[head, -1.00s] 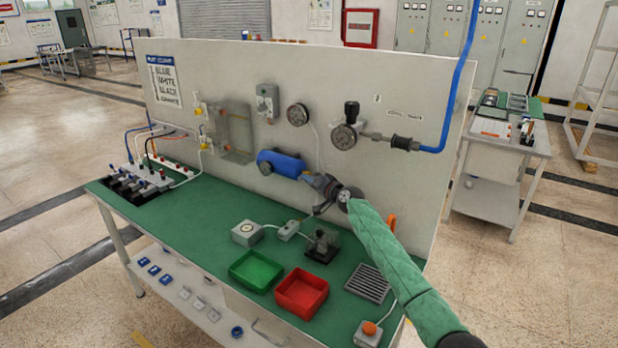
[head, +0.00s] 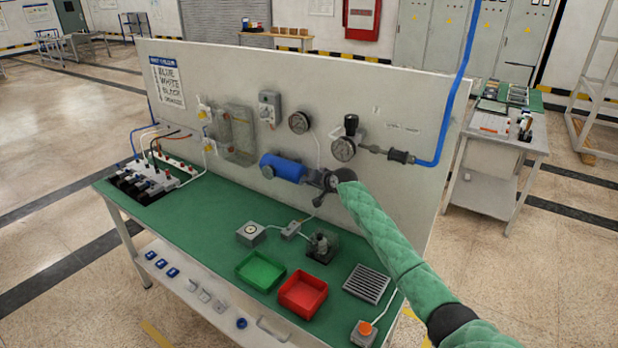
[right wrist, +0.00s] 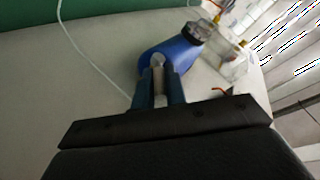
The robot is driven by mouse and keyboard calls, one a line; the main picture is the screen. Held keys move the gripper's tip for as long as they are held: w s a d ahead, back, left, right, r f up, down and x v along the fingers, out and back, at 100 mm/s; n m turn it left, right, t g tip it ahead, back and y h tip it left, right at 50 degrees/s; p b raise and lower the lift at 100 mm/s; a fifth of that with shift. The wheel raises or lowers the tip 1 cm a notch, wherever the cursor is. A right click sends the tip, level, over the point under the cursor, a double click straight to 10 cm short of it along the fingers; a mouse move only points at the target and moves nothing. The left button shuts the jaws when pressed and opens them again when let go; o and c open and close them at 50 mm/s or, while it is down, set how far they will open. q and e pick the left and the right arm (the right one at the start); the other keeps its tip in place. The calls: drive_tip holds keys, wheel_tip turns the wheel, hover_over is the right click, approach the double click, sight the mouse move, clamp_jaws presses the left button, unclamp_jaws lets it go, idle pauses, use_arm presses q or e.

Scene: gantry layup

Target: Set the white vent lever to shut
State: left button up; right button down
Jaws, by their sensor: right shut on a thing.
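A blue cylinder (head: 284,167) is mounted level on the pale upright panel. My right gripper (head: 315,178) is at its right end, with my green-sleeved arm reaching in from the lower right. In the right wrist view the two fingers (right wrist: 160,92) are shut on a narrow whitish piece, which looks like the white vent lever (right wrist: 158,64), close against the end of the blue cylinder (right wrist: 172,60). In the head view the lever is hidden by the gripper, and I cannot read its setting. My left gripper is not in view.
Gauges (head: 343,149) and a blue hose (head: 447,110) are on the panel above and right of the gripper. On the green bench are a green tray (head: 243,280), a red tray (head: 284,306), a grille (head: 367,284) and an orange button box (head: 364,334). The bench's left middle is clear.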

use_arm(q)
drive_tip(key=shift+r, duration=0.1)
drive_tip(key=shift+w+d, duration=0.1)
use_arm(e)
drive_tip(key=c, duration=1.5)
unclamp_jaws()
drive_tip(key=shift+o, duration=0.2)
drive_tip(key=shift+d, duration=0.1)
